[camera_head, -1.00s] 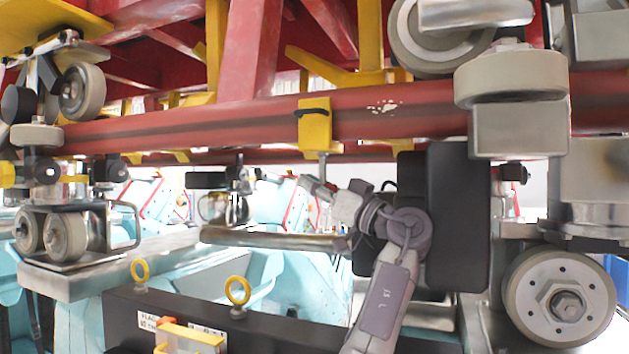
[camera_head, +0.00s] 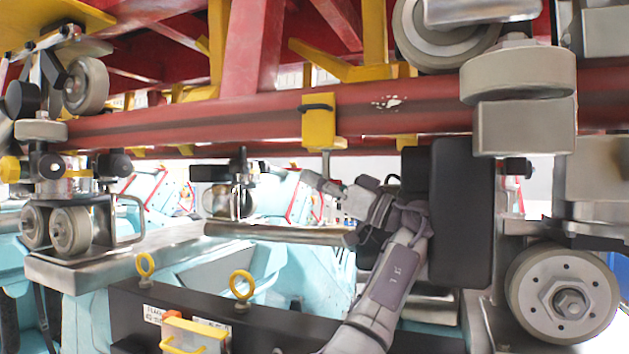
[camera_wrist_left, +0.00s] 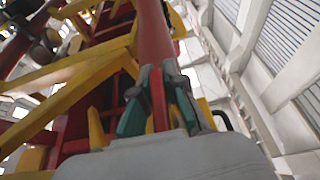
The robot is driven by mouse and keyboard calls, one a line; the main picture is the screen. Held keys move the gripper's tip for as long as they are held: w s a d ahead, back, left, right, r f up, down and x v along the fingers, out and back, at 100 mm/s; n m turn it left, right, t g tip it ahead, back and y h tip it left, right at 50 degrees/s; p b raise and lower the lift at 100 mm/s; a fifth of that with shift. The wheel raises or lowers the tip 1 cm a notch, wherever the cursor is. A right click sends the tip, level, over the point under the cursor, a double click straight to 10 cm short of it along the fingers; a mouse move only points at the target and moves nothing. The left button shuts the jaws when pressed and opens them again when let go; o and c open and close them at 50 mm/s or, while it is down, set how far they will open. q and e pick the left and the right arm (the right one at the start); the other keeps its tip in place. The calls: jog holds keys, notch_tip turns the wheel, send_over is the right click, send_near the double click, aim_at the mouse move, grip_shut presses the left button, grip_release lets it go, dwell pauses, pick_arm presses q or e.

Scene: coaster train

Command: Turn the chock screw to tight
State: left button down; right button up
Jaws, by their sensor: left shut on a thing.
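The yellow chock (camera_head: 319,122), with a dark bar across its upper part, sits on the red rail. Its grey chock screw (camera_head: 326,163) hangs below it; the lower end is at my gripper. My left gripper (camera_head: 322,184) is just under the chock, coming from the right, its jaws shut on the screw's lower end as far as I can tell. In the left wrist view, the teal fingertips of my left gripper (camera_wrist_left: 158,103) stand close together with red between them. The held part is not clear there. My right gripper is not in view.
The red rail (camera_head: 230,118) runs across just above my gripper. Wheel assemblies flank it at left (camera_head: 70,228) and right (camera_head: 517,75). A black block (camera_head: 462,212) stands close by my left wrist. A metal bar (camera_head: 280,236) and yellow rings (camera_head: 242,285) lie below.

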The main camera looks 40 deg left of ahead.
pick_arm(q)
jog(key=c, duration=1.2)
grip_release()
jog(key=v, duration=1.2)
